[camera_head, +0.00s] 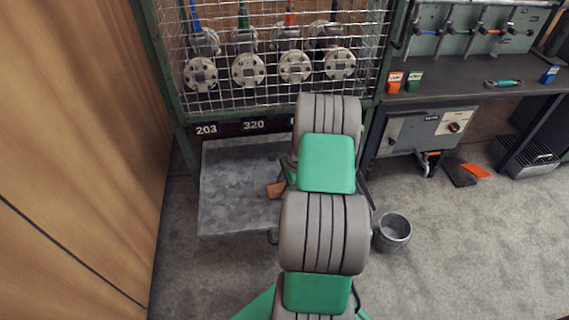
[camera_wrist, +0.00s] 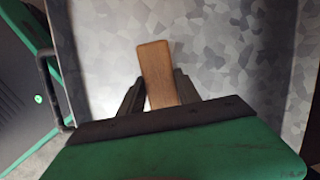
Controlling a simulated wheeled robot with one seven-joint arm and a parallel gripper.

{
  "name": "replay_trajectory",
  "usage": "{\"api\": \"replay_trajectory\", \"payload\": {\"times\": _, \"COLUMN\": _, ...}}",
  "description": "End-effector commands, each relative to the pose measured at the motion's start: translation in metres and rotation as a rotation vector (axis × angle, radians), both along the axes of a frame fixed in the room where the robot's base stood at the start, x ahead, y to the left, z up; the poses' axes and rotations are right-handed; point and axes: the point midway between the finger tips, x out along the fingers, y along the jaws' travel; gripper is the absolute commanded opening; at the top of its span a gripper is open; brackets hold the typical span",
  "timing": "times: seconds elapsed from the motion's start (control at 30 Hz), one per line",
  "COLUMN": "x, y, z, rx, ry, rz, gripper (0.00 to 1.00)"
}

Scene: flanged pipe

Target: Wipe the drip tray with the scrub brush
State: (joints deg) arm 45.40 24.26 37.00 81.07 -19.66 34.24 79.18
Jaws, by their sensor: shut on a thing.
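The drip tray (camera_head: 238,190) is a grey mottled metal tray below the wire cage, and it fills much of the wrist view (camera_wrist: 230,60). The scrub brush shows as a brown wooden block (camera_head: 275,189) over the right part of the tray. In the wrist view the wooden block (camera_wrist: 157,70) stands between the two dark fingers of my gripper (camera_wrist: 160,92), which is shut on it. The bristles are hidden, so I cannot tell whether they touch the tray. My arm covers the tray's right side in the head view.
A wire cage (camera_head: 265,60) with several flanged pipe parts stands above the tray. A metal bucket (camera_head: 392,232) stands on the floor to the right of my arm. A workbench (camera_head: 450,95) is at the right. A wooden wall (camera_head: 85,120) bounds the left.

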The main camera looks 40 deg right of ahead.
Motion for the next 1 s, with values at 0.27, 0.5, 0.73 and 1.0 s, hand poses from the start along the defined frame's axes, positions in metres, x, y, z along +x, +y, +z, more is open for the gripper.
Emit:
{"api": "replay_trajectory", "payload": {"times": 0.27, "x": 0.003, "y": 0.001, "z": 0.036, "rx": -0.005, "ry": -0.005, "rz": 0.004, "gripper": 0.07}}
{"api": "replay_trajectory", "payload": {"times": 0.5, "x": 0.005, "y": 0.004, "z": 0.057, "rx": -0.005, "ry": -0.005, "rz": 0.012, "gripper": 0.07}}
{"api": "replay_trajectory", "payload": {"times": 0.73, "x": 0.006, "y": 0.006, "z": 0.070, "rx": -0.004, "ry": -0.005, "rz": 0.016, "gripper": 0.07}}
{"api": "replay_trajectory", "payload": {"times": 1.0, "x": 0.006, "y": 0.006, "z": 0.070, "rx": -0.004, "ry": -0.005, "rz": 0.016, "gripper": 0.07}}
